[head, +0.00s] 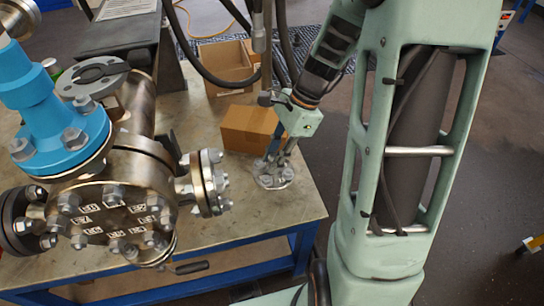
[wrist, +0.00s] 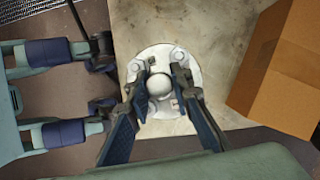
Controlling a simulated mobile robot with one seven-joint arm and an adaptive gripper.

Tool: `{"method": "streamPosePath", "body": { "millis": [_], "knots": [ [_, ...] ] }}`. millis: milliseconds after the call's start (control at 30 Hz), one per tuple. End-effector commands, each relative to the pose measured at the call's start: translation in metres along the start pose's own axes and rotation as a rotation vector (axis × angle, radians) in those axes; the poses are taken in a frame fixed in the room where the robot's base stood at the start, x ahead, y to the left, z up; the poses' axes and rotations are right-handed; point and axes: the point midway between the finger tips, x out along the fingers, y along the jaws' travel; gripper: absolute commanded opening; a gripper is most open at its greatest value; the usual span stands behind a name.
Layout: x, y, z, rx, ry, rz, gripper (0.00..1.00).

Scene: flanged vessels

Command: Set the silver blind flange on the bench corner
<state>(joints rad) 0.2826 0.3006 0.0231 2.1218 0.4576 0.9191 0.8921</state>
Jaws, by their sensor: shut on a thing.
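The silver blind flange (head: 273,180) is a round pale disc with bolts around it, at the right part of the bench near the corner. My gripper (head: 276,158) is above it with the fingers pointing down. In the wrist view the flange (wrist: 150,58) lies flat under the fingers, with a round knob at its centre. My gripper (wrist: 160,85) is shut on this knob, one finger on each side. The bench top (head: 255,222) is right under the flange; I cannot tell for sure whether they touch. The fingers hide part of the flange.
A cardboard box (head: 250,128) stands close behind the flange; it also shows in the wrist view (wrist: 280,75). Another box (head: 226,62) is farther back. The flanged vessel (head: 120,190) with a blue neck (head: 60,120) stands to the left. Bare bench lies in front, towards the blue-framed edge.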

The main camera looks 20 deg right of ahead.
Motion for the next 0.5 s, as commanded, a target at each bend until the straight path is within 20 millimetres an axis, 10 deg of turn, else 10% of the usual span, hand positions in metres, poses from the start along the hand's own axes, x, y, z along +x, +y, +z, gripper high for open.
{"method": "streamPosePath", "body": {
  "millis": [500],
  "knots": [
    [0.021,0.003,-0.009,0.096,0.000,-0.043,0.00]
  ]
}}
